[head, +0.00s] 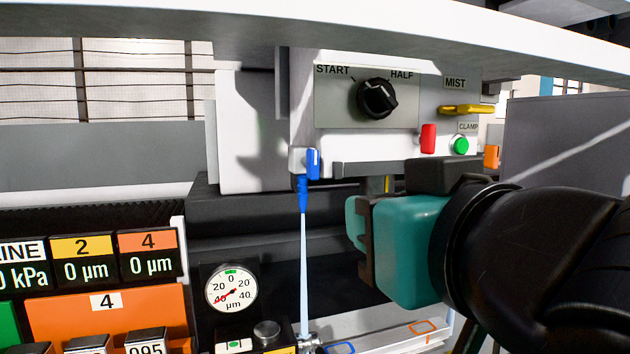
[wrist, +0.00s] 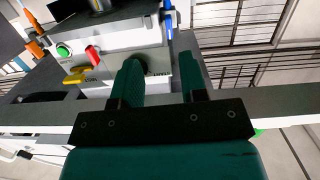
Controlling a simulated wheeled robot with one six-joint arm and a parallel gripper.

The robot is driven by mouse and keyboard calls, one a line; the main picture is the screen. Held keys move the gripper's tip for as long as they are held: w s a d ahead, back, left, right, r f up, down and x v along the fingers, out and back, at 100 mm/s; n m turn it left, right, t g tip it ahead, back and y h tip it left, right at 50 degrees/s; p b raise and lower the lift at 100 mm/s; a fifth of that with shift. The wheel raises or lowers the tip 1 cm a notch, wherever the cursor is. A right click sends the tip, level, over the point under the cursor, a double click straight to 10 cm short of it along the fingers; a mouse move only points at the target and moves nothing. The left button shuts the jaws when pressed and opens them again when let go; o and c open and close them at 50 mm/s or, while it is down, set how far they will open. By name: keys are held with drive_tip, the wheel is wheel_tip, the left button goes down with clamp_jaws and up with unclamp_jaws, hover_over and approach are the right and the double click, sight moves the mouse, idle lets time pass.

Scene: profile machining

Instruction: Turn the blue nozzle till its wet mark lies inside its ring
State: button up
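The blue nozzle (head: 303,192) hangs under a grey block with a blue tab (head: 313,164) at the panel's lower left corner. A pale jet (head: 304,270) runs from it almost straight down. The jet's foot is near the bottom edge, left of a blue ring (head: 340,348) on a pale bar; I cannot make out the wet mark. My teal gripper (head: 357,222) is right of the nozzle, apart from it. In the wrist view, the fingers of my gripper (wrist: 160,60) are apart with nothing between them, and the blue nozzle part (wrist: 168,18) lies beyond them.
The panel has a black knob (head: 378,98), yellow lever (head: 466,109), red piece (head: 428,138) and green button (head: 460,145). An orange part (head: 491,157) is at its right. An orange ring (head: 424,326) marks the bar. A dial (head: 231,289) and readouts stand lower left. A white beam crosses above.

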wheel_tip(320, 180, up, 2)
drive_tip(key=s+t, duration=0.1)
drive_tip(key=p, duration=1.3)
approach(316, 162)
drive_tip(key=shift+y, duration=0.4)
drive_tip(key=x, duration=0.7)
drive_tip(key=shift+w+d, duration=0.1)
drive_tip(key=shift+w, duration=0.35)
drive_tip(key=shift+p+x, duration=0.4)
drive_tip(key=shift+x, duration=0.4)
drive_tip(key=shift+f, duration=0.15)
drive_tip(key=shift+c, duration=0.2)
clamp_jaws()
